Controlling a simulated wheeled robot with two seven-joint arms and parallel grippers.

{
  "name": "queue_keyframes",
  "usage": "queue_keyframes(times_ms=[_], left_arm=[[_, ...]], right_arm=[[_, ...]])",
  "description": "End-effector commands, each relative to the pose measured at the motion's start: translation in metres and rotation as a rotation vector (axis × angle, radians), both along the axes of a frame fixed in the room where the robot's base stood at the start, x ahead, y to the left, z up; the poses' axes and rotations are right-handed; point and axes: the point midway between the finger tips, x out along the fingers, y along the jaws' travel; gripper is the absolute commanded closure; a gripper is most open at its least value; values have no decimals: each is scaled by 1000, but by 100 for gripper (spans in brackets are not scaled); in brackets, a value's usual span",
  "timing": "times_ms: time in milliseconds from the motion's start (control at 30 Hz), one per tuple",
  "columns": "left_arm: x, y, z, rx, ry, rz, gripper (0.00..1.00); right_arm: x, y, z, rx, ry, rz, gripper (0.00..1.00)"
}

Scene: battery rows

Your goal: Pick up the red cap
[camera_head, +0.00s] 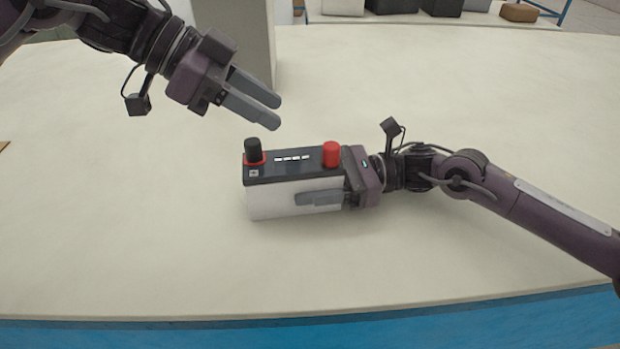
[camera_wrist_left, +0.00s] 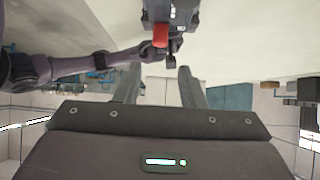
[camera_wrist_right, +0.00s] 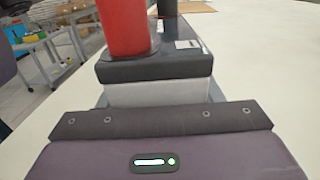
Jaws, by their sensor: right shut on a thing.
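The red cap (camera_head: 331,153) stands upright on the dark top of a white battery (camera_head: 275,202), at its right end. It shows large in the right wrist view (camera_wrist_right: 124,28) and small beyond the fingers in the left wrist view (camera_wrist_left: 160,36). A black cap (camera_head: 254,151) with a red ring at its base stands at the battery's left end. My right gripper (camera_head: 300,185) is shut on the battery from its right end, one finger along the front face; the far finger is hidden. My left gripper (camera_head: 274,112) is open and empty, above and behind the battery, apart from both caps.
The battery is on a broad pale table (camera_head: 130,240) with a blue front edge (camera_head: 300,335). A grey upright block (camera_head: 235,40) stands behind my left gripper. Dark boxes (camera_head: 440,6) are far at the back.

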Motion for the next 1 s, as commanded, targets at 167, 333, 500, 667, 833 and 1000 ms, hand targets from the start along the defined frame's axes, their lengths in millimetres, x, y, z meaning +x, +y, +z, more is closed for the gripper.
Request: queue_keyframes(times_ms=[167, 333, 500, 667, 833, 1000], left_arm=[[0, 0, 0, 0, 0, 0, 64], [0, 0, 0, 0, 0, 0, 64], [-1, -2, 0, 1, -9, -14, 51], [-7, -22, 2, 14, -110, -161, 51], [-19, -61, 1, 37, -345, -496, 51], [-30, -93, -5, 56, -605, -872, 51]], right_arm=[[0, 0, 0, 0, 0, -1, 100], [0, 0, 0, 0, 0, -1, 100], [0, 0, 0, 0, 0, -1, 100], [0, 0, 0, 0, 0, -1, 100], [0, 0, 0, -1, 0, -1, 100], [0, 0, 0, -1, 0, -1, 100]])
